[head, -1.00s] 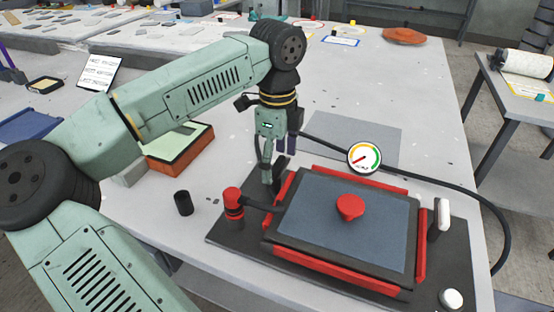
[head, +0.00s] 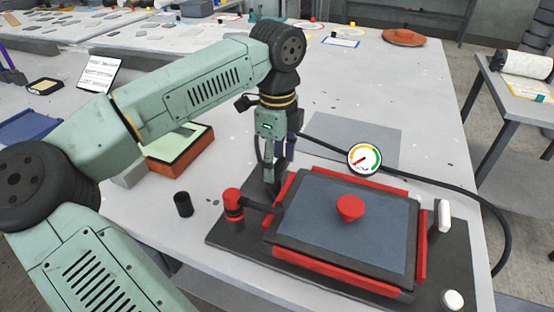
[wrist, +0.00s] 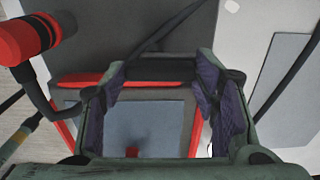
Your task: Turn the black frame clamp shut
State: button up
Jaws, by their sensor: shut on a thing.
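The black frame clamp (head: 270,187) stands at the back left corner of the red-edged frame (head: 335,268), mostly hidden by my gripper (head: 279,165). My gripper points down over this corner and is shut on the clamp. In the wrist view, the purple-padded fingers (wrist: 165,105) stand apart with a dark bar (wrist: 160,69) across between them; I cannot tell from this view how far the clamp is turned. The frame surrounds a grey-blue panel (head: 325,235) with a red knob (head: 350,208) on top.
A white-handled clamp (head: 444,215) stands at the right side. A red-capped fitting (head: 232,204) with a black hose is at the left. A round gauge (head: 364,159) stands behind the frame, with a black hose (head: 450,183) running right. A black cylinder (head: 183,204) stands on the table.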

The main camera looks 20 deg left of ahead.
jog(key=m+b, duration=0.2)
jog(key=m, duration=0.2)
jog(key=shift+d+f, duration=0.1)
jog(key=shift+f, duration=0.05)
jog(key=m+b, duration=0.2)
jog(key=m, duration=0.2)
jog(key=shift+s+d, duration=0.1)
jog(key=m+b, duration=0.1)
jog(key=m, duration=0.4)
jog(key=shift+s+d, duration=0.1)
jog(key=shift+s, duration=0.05)
jog(key=shift+s+m, duration=0.1)
jog(key=shift+m, duration=1.8)
jog(key=shift+r, duration=0.2)
jog(key=o, duration=1.2)
jog(key=shift+c, duration=0.2)
